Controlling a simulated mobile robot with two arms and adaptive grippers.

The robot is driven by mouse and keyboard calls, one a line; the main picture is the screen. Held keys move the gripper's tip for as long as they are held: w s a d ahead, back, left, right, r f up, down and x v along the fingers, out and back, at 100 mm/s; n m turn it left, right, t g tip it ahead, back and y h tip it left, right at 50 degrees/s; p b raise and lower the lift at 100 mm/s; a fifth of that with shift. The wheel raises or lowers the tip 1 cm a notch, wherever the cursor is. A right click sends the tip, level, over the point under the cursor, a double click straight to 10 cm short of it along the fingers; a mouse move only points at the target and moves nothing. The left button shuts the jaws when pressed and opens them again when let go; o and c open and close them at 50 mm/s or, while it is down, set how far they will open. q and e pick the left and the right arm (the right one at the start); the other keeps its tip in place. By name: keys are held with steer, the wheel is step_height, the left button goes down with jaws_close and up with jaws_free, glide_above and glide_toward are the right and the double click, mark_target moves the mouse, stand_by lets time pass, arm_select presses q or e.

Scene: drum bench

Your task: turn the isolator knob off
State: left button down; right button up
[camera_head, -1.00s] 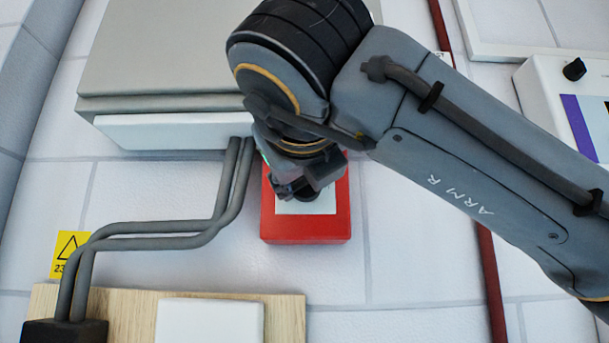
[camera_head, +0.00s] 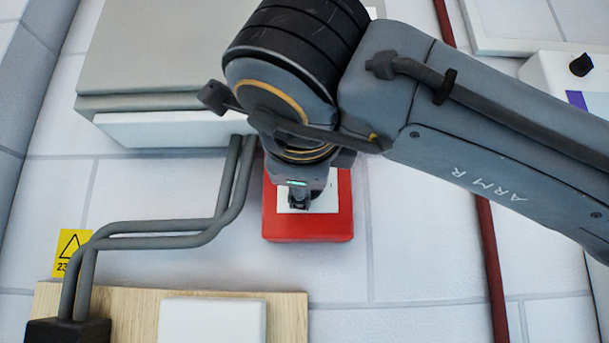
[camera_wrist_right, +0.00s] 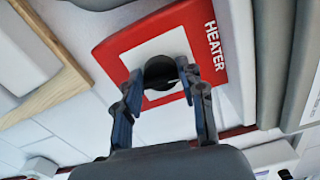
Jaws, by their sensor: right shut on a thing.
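The isolator is a red box (camera_head: 332,226) with a white plate, fixed to the wall. In the right wrist view the red box (camera_wrist_right: 118,45) carries the word HEATER, and a black round knob (camera_wrist_right: 158,68) sits on its white plate. My right gripper (camera_head: 299,203) is in front of the plate and hides the knob in the head view. In the right wrist view its two fingers (camera_wrist_right: 160,76) are on either side of the knob, shut on it. My left gripper is in neither view.
Grey pipes (camera_head: 160,236) run from under a grey cabinet (camera_head: 165,50) left of the red box. A wooden board (camera_head: 285,320) with a white panel (camera_head: 212,322) is below. A dark red pipe (camera_head: 491,260) runs down the wall on the right.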

steer(key=shift+n, duration=0.6)
steer(key=o, duration=1.2)
steer(key=shift+c, duration=0.2)
steer(key=s, duration=1.2)
